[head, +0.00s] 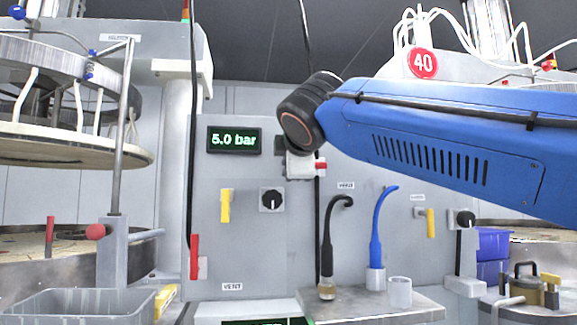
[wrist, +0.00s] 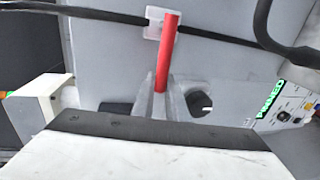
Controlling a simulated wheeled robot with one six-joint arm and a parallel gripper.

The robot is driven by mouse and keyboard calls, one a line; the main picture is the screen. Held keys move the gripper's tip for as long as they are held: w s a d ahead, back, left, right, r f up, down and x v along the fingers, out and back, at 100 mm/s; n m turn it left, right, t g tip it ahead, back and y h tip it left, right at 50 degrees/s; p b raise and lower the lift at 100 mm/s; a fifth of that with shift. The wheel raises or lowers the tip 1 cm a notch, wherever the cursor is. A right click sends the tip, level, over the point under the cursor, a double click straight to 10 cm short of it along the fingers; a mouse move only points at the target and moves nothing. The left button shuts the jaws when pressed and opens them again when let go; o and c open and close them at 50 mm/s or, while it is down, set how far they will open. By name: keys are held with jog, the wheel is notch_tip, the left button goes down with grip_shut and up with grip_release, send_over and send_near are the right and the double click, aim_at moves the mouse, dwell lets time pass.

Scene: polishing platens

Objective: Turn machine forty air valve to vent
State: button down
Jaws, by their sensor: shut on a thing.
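The red valve lever (wrist: 168,50) rises from between my gripper's fingers (wrist: 160,84) in the wrist view. It sits at a pale valve block (wrist: 153,22) on a black air line and lies across that line. My gripper is shut on the lever's near end. In the head view a small part of the red lever (head: 321,167) shows beside the pale block (head: 300,166), below my dark wrist joint; the fingers cannot be made out there. The round red 40 sign (head: 422,63) is on the machine above my blue arm. A VENT label (head: 232,287) is low on the panel.
A 5.0 bar display (head: 234,140), a black knob (head: 272,199) and a yellow handle (head: 225,206) are on the panel. Another red lever (head: 194,257) stands upright at the left. Black and blue hoses (head: 376,250) rise from the shelf. A grey bin (head: 75,307) is at front left.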

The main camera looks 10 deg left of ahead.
jog(key=c, duration=1.7)
grip_release()
jog(key=shift+c, duration=0.2)
jog(key=v, duration=1.7)
jog(key=shift+s, duration=0.2)
